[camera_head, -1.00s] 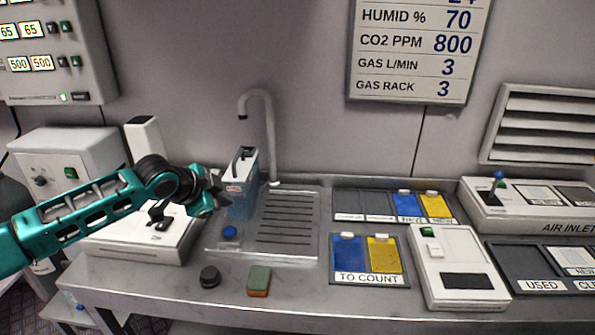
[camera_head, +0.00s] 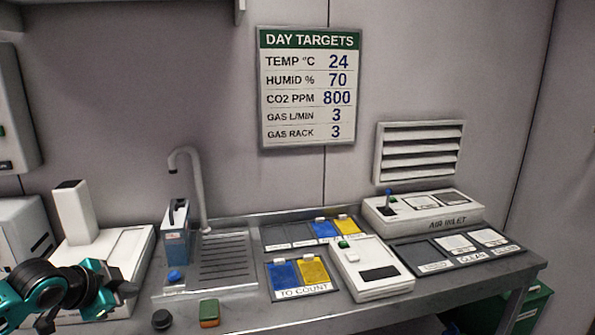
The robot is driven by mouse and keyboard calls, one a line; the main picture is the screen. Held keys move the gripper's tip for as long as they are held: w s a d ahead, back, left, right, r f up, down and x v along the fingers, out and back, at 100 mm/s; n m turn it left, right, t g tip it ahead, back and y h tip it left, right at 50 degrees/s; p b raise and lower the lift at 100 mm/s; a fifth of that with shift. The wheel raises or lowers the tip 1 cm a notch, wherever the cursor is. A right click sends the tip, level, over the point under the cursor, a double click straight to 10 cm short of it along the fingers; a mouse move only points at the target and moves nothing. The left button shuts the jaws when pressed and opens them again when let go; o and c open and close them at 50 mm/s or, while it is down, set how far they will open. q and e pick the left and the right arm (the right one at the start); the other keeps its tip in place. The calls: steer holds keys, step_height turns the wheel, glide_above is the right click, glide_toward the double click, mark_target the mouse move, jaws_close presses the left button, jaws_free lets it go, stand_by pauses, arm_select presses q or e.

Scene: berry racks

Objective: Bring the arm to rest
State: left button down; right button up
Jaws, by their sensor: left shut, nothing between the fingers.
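My left arm comes in at the lower left, teal with black joints. My left gripper (camera_head: 122,292) is shut and empty, in front of the white device (camera_head: 125,255) with an upright block at the left end of the bench. It holds nothing and stands left of the black knob-like puck (camera_head: 162,319). My right gripper and arm do not show.
The steel bench (camera_head: 250,315) bears a sink with a tap (camera_head: 198,190), a blue container (camera_head: 176,240), a green-and-orange sponge (camera_head: 209,313), a TO COUNT tray (camera_head: 300,292) and a white scale-like device (camera_head: 365,265). An air inlet box (camera_head: 425,212) stands at the back right.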

arm_select(q)
steer(key=s+d+f+n+h, duration=0.3)
steer(key=s+d+f, duration=0.7)
steer(key=d+f, duration=0.45)
steer(key=s+d+f+n+y, duration=0.1)
steer(key=s+f+n, duration=0.1)
steer(key=s, duration=0.5)
steer(key=s+d+f+n+t+y, duration=0.1)
steer(key=s+f+n+y, duration=0.1)
steer(key=s, duration=0.4)
steer(key=shift+s+f+n+t, duration=0.35)
steer(key=shift+f+n, duration=0.2)
steer(key=shift+n, duration=0.25)
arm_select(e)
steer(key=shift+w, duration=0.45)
arm_select(q)
steer(key=shift+f, duration=0.1)
